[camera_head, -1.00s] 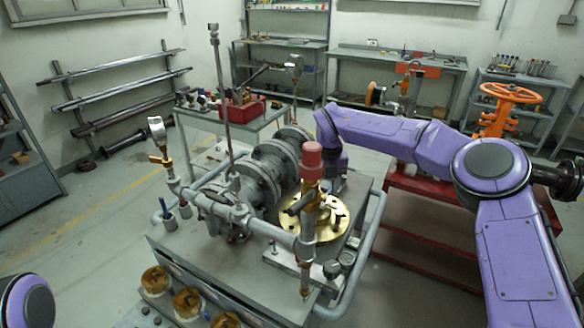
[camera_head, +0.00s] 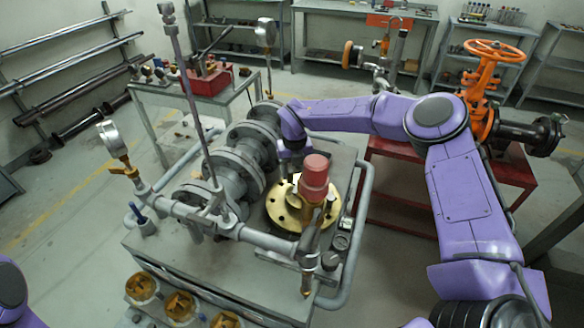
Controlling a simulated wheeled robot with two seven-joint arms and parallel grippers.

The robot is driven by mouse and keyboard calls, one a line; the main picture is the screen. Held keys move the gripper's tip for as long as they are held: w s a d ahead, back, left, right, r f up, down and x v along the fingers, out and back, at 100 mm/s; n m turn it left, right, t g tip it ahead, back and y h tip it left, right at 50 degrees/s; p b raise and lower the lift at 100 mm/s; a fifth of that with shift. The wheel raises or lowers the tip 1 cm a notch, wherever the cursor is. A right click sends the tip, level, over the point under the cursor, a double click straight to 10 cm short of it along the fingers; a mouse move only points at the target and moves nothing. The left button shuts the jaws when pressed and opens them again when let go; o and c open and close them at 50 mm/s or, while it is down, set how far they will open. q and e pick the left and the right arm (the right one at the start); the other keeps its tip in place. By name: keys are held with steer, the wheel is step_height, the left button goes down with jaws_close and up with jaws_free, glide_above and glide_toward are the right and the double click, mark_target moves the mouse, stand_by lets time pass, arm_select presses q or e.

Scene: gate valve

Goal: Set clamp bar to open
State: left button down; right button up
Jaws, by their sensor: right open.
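I cannot tell for sure which part is the clamp bar. A dark slanted bar (camera_head: 213,42) rises from a red tool (camera_head: 207,82) on the back bench. A brass flanged disc (camera_head: 283,208) lies on the grey valve rig, with a red-capped brass fitting (camera_head: 314,178) in front of it. My right arm reaches in from the right, and its wrist points down over the back of the disc. My right gripper (camera_head: 295,178) is open there, mostly hidden behind the red cap. I cannot tell whether it touches anything. My left gripper is out of view.
A gauge (camera_head: 112,138) and a tall grey rod (camera_head: 188,95) stand up from the rig's pipes. An orange handwheel valve (camera_head: 494,52) sits on a red stand (camera_head: 515,172) at right. Several brass-coloured parts (camera_head: 180,305) line the rig's front.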

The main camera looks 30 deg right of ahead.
mark_target(290, 171)
steer(key=shift+s+a+f, duration=0.1)
steer(key=shift+a+f, duration=0.05)
steer(key=shift+f, duration=0.4)
steer(key=shift+g, duration=0.3)
steer(key=w+f, duration=0.2)
steer(key=w, duration=0.1)
steer(key=shift+w+f, duration=0.15)
steer(key=shift+c, duration=0.3)
steer(key=c, duration=0.5)
steer(key=shift+s+r, duration=0.25)
steer(key=shift+s, duration=0.05)
jaws_close()
steer(key=shift+s+r, duration=0.1)
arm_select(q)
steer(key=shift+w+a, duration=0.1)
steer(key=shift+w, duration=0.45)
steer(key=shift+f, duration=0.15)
